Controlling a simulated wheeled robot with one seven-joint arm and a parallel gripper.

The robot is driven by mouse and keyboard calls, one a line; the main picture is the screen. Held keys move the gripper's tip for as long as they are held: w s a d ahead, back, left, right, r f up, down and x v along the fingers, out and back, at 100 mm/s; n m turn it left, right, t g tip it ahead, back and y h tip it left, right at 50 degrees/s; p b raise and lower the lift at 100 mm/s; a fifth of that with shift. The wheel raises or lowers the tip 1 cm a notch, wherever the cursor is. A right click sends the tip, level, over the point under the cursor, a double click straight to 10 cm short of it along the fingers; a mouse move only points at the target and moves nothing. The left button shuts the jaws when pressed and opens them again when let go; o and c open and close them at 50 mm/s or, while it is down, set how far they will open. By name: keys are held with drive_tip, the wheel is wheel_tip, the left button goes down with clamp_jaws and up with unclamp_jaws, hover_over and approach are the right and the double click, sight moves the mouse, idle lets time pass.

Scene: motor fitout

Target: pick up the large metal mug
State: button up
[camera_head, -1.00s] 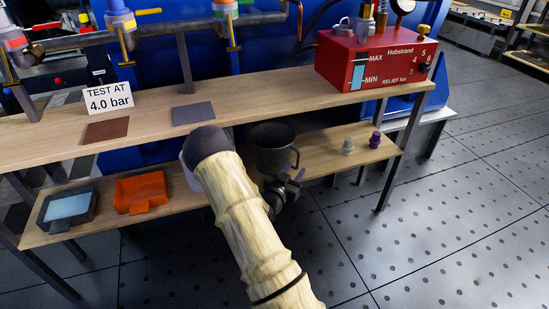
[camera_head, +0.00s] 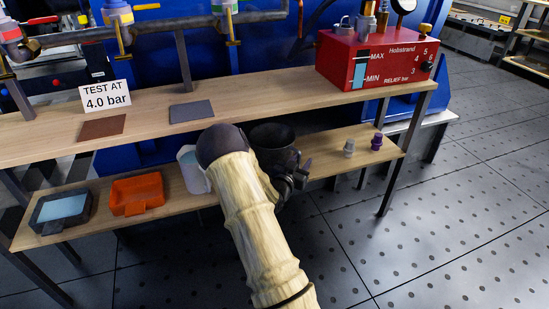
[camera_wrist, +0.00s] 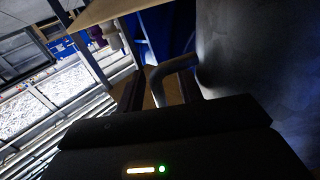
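The large dark metal mug (camera_head: 272,136) stands on the lower shelf, partly hidden behind my arm. In the wrist view the mug's grey wall (camera_wrist: 255,60) fills the right side. Its curved handle (camera_wrist: 172,68) reaches between my fingers. My gripper (camera_head: 301,172) is at the mug's right side, at the handle. In the wrist view my gripper (camera_wrist: 160,90) has its two dark fingers apart, one on each side of the handle. I cannot tell whether either finger touches it.
A white container (camera_head: 192,172) stands left of the mug, partly behind my arm. An orange tray (camera_head: 137,194) and a dark tray (camera_head: 62,210) are farther left. A grey fitting (camera_head: 349,147) and purple fitting (camera_head: 376,141) stand right. The upper shelf (camera_head: 250,100) overhangs behind.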

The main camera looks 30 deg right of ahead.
drive_tip(key=shift+c, duration=0.3)
clamp_jaws()
drive_tip(key=shift+r, duration=0.1)
